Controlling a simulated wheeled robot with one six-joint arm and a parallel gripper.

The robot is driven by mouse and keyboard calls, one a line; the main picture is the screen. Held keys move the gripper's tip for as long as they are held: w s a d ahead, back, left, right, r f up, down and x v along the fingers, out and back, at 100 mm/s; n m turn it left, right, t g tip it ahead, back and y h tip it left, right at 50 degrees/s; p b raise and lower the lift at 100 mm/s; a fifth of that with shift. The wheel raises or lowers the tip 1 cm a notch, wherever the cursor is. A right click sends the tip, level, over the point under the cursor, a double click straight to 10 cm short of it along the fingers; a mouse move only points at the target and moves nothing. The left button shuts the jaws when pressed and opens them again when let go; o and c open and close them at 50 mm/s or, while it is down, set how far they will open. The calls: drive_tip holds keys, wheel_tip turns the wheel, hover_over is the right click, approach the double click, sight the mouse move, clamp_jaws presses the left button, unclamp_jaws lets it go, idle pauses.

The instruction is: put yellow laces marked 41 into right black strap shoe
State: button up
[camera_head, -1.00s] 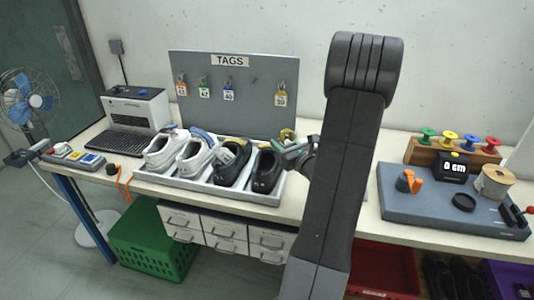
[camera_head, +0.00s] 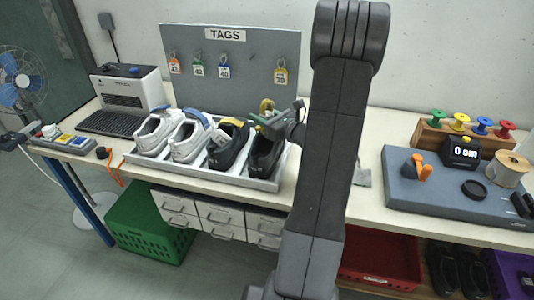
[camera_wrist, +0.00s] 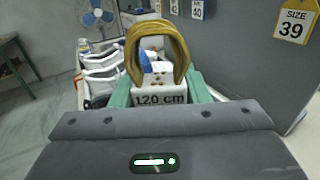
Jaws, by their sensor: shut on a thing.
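My gripper (camera_head: 272,122) is shut on a bundle of yellow laces (camera_head: 266,106). The laces stand up as a golden loop in the wrist view (camera_wrist: 157,45), with a white band reading "120 cm" between the green fingers. No mark 41 is readable on them. The right black strap shoe (camera_head: 262,160) is the rightmost in the tray (camera_head: 247,182). My gripper and the laces are above its rear part, apparently apart from it. The left black shoe (camera_head: 226,152) beside it has something yellow on top. My gripper partly hides the right shoe's far end.
Two white shoes (camera_head: 154,134) with blue pieces on top stand left in the tray. A grey TAGS board (camera_head: 200,45) with hanging size tags rises behind. A printer (camera_head: 130,88) is at left; a blue-grey measuring station (camera_head: 430,193) and spools are at right.

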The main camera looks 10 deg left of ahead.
sight(262, 106)
drive_tip(key=shift+f, duration=0.15)
drive_tip(key=o, duration=1)
drive_tip(key=shift+o, duration=0.2)
drive_tip(key=shift+d, duration=0.1)
drive_tip(key=b+v, duration=0.2)
drive_tip(key=v, duration=1.1)
drive_tip(key=shift+s+d, duration=0.2)
drive_tip(key=shift+d, duration=0.05)
drive_tip(key=p+x, duration=0.2)
drive_tip(key=x, duration=1.1)
drive_tip(key=shift+a, duration=0.2)
drive_tip(key=shift+w+a+r+p, duration=0.1)
drive_tip(key=shift+w+r+p, duration=0.05)
drive_tip(key=shift+r+p, duration=0.65)
drive_tip(key=shift+w+a+r+p, duration=0.1)
drive_tip(key=shift+r+p, duration=0.35)
drive_tip(key=shift+r, duration=0.55)
